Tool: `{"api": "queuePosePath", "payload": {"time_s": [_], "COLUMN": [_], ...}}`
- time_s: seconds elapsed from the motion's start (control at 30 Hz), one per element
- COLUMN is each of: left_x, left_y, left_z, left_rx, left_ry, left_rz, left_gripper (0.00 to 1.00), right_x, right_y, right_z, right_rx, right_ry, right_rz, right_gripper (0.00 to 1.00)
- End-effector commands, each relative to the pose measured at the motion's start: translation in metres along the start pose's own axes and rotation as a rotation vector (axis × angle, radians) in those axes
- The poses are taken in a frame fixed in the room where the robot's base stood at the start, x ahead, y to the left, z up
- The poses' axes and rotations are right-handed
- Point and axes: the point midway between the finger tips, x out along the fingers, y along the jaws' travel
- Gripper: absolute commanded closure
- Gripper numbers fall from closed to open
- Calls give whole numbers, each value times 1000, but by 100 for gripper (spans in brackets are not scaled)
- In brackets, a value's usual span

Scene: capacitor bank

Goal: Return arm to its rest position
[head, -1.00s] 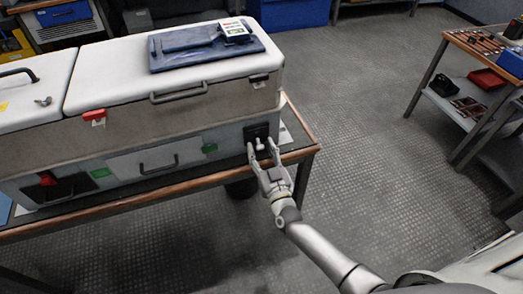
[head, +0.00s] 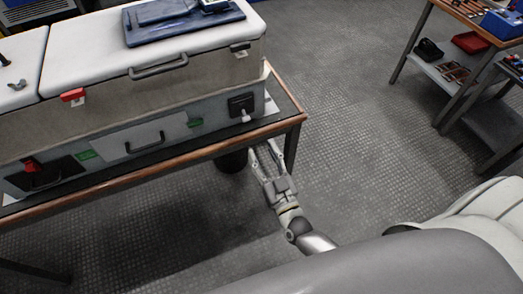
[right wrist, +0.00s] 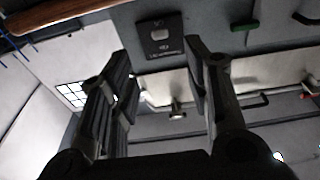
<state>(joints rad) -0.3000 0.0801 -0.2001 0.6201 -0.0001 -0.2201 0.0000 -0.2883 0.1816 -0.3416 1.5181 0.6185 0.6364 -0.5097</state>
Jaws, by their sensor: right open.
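My right gripper (head: 267,150) is open and empty, just off the front edge of the bench near its right corner. It is apart from the cabinet and lower than the black switch panel (head: 241,103) at the cabinet's right end. A small pale lever (head: 246,116) sticks out at the panel's lower edge. In the right wrist view the two spread fingers (right wrist: 157,48) have nothing between them. A dark panel with a pale knob (right wrist: 161,36) shows beyond them. The grey and white cabinet (head: 155,87) stands on the bench. My left gripper is not in view.
The wood-edged bench (head: 180,165) lies close to my right gripper. A red latch (head: 73,95) and a handle (head: 158,67) are on the cabinet front. A blue folder (head: 185,22) lies on top. A tool cart (head: 445,72) stands at the right. The floor between is clear.

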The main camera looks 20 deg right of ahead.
Motion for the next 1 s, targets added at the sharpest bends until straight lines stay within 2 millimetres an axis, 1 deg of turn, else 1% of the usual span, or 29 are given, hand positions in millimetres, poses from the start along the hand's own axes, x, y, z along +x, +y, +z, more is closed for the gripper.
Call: {"api": "queuePosePath", "payload": {"time_s": [0.37, 0.43, 0.47, 0.5, 0.57, 0.67, 0.7, 0.77, 0.8, 0.87, 0.9, 0.97, 1.0], "left_x": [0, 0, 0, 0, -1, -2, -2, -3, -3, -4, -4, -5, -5], "left_y": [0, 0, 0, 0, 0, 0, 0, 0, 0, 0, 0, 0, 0], "left_z": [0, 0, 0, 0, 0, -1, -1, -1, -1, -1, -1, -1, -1], "left_rx": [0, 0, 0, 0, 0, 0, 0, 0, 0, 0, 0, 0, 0], "left_ry": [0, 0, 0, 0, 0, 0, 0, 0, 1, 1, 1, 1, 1], "left_rz": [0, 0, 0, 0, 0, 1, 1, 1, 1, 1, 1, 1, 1], "left_gripper": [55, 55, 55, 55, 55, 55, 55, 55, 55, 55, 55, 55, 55], "right_x": [0, 0, -2, -4, -12, -36, -51, -77, -96, -128, -151, -188, -214], "right_y": [0, 0, -1, -2, -4, -6, -6, -6, -5, -2, 0, 5, 9], "right_z": [0, 4, 8, 17, 39, 95, 121, 160, 184, 218, 239, 267, 283], "right_rx": [0, -2, -4, -8, -19, -41, -50, -61, -67, -75, -80, -87, -91], "right_ry": [0, -10, -22, -45, -105, -263, -341, -465, -546, -669, -753, -876, -957], "right_rz": [0, -4, -8, -16, -37, -83, -103, -130, -144, -161, -171, -180, -183], "right_gripper": [55, 55, 55, 55, 55, 55, 55, 55, 55, 55, 55, 55, 55]}}
